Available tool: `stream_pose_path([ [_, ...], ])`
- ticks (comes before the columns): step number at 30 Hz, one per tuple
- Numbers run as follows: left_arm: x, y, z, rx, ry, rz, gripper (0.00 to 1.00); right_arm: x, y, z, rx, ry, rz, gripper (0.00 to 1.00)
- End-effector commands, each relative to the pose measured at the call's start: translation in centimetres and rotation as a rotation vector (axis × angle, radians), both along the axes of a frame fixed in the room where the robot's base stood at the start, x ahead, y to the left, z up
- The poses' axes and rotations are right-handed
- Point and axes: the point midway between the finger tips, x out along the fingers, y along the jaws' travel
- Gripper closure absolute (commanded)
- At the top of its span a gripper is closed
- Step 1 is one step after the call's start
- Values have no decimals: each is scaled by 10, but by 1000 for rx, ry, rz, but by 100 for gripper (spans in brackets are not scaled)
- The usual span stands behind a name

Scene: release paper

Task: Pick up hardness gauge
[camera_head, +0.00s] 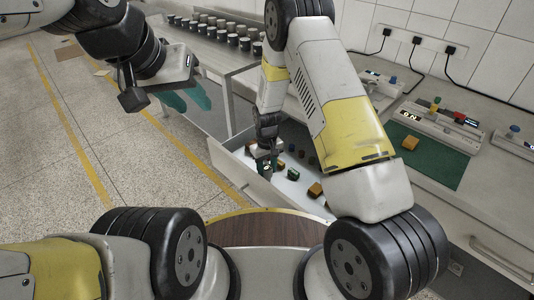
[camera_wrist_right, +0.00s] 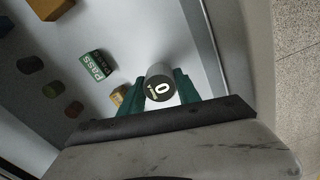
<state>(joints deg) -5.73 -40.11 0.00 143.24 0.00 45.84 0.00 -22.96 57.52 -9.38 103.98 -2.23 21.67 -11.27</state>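A grey cylinder with a dark end face marked "10" (camera_wrist_right: 159,87) is in the right wrist view. No label on it says hardness gauge. My right gripper (camera_head: 267,163) reaches down into the open drawer. In the right wrist view its green fingers (camera_wrist_right: 160,92) flank the cylinder closely on both sides and look shut on it. The cylinder's far end is hard to make out, so I cannot tell whether it is lifted.
The drawer (camera_head: 228,158) also holds a green PASS block (camera_wrist_right: 95,66), orange-brown blocks (camera_head: 315,190) and several dark round pieces. The drawer wall (camera_wrist_right: 211,60) is close beside my right gripper. A green mat (camera_head: 438,165) and instruments (camera_head: 432,122) are on the bench at right.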

Motion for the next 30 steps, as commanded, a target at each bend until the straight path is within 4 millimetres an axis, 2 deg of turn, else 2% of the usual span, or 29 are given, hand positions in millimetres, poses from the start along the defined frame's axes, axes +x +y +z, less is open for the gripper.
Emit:
stream_pose_path([
  [1, 0, 0, 0, 0, 0, 0, 64, 0, 0, 0, 0, 0, 0, 94],
  [2, 0, 0, 0, 0, 0, 0, 64, 0, 0, 0, 0, 0, 0, 100],
  [10, 0, 0, 0, 0, 0, 0, 64, 0, 0, 1, 1, -1, 0, 100],
  [13, 0, 0, 0, 0, 0, 0, 64, 1, 0, 7, 2, -3, 0, 100],
  [24, 0, 0, 0, 0, 0, 0, 64, 1, 1, 76, 2, -5, 1, 100],
  [30, 0, 0, 0, 0, 0, 0, 64, 1, 0, 98, 1, -2, 0, 100],
])
